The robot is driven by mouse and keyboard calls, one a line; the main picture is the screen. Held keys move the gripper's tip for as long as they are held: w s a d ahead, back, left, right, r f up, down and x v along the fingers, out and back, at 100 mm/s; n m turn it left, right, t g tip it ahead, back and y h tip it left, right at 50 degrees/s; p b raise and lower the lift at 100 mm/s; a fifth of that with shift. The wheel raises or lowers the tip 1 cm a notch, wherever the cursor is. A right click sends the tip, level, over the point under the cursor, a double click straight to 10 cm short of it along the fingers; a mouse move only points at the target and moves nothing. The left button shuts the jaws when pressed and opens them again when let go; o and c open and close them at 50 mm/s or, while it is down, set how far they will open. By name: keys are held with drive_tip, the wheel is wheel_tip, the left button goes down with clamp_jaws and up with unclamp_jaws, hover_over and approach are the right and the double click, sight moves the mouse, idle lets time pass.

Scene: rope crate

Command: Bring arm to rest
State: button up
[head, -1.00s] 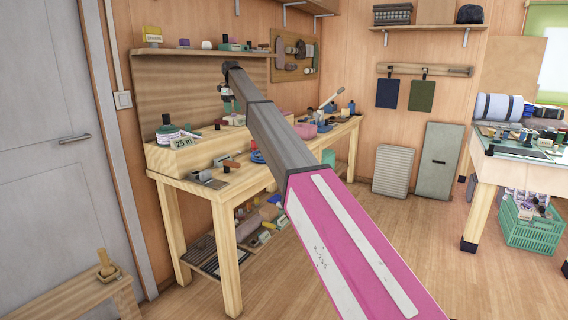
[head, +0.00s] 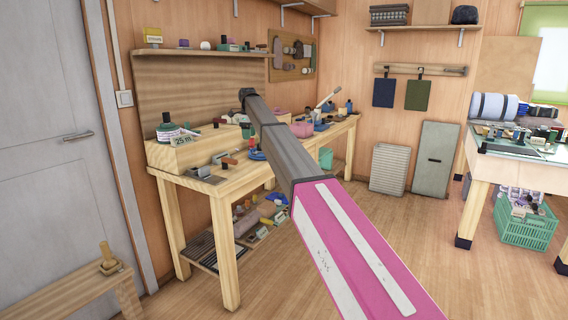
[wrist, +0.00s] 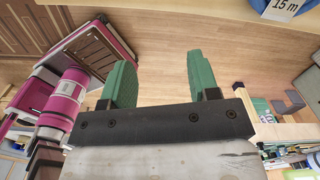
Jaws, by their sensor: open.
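My arm (head: 285,155) reaches from the lower right of the head view toward the workbench at the left. Its far end stands in front of the bench's back board. My gripper (wrist: 160,74) shows in the wrist view, with two green fingers wide apart and nothing between them. Wooden floor lies beyond the fingers. In the head view the gripper is hidden behind the arm's far end.
The wooden workbench (head: 228,182) holds rope, tools and small items, with a loaded lower shelf. A second table (head: 490,166) and a green crate (head: 527,232) stand at the right. A low wooden bench (head: 75,291) is at lower left. Floor between the tables is clear.

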drive_tip(key=s+d+f+n, duration=0.5)
drive_tip(key=s+d+f, duration=0.45)
drive_tip(key=f, duration=0.35)
drive_tip(key=s+d+f+n, duration=0.4)
drive_tip(key=s+d+f, duration=0.5)
drive_tip(key=d+f, duration=0.3)
drive_tip(key=s+d+f+n, duration=0.4)
drive_tip(key=s+f, duration=0.1)
drive_tip(key=s, duration=0.4)
drive_tip(key=s+d+f+n, duration=0.4)
drive_tip(key=s+d+f, duration=0.1)
drive_tip(key=s, duration=0.5)
drive_tip(key=s+d+f+n, duration=0.4)
drive_tip(key=s+f, duration=0.3)
drive_tip(key=s, duration=0.3)
drive_tip(key=shift+d, duration=0.45)
